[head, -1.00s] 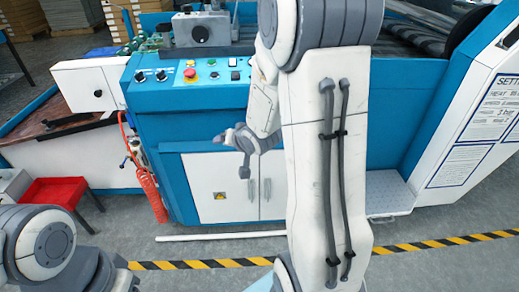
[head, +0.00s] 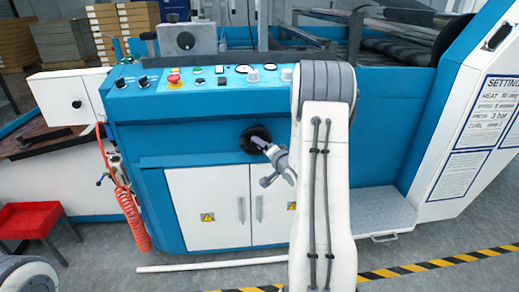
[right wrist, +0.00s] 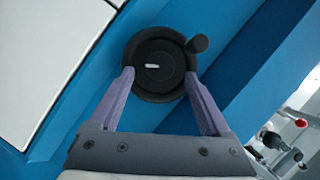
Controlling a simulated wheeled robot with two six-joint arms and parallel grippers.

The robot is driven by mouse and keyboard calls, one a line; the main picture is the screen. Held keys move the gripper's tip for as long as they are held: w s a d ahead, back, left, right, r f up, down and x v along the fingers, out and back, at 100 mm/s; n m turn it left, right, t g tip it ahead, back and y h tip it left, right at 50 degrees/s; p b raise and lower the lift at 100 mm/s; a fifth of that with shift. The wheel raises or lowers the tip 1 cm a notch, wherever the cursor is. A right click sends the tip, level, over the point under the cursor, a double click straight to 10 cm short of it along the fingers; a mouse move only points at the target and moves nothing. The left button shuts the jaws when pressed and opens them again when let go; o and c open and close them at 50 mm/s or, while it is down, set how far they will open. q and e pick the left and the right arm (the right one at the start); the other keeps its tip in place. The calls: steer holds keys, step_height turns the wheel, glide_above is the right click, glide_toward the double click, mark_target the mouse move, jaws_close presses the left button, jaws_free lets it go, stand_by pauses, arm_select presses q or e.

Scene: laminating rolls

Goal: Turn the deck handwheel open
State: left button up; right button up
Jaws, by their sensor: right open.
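The deck handwheel is a round black wheel (head: 256,139) with a small crank knob, on the blue front of the machine below the control panel. In the right wrist view the wheel (right wrist: 158,62) faces me, with its knob at the upper right. My right gripper (head: 270,165) is at the wheel. In the right wrist view its two purple fingers (right wrist: 160,78) are spread apart, one on each side of the wheel's lower rim. I cannot tell whether they touch it. My left gripper is out of view.
The control panel (head: 205,79) with buttons and knobs lies above the wheel, and white cabinet doors (head: 207,205) are below. A red stool (head: 30,219) and a coiled orange hose (head: 132,220) stand to the left. A metal step (head: 375,212) is at the right.

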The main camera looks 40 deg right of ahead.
steer(key=x, duration=0.2)
steer(key=shift+w, duration=0.25)
jaws_close()
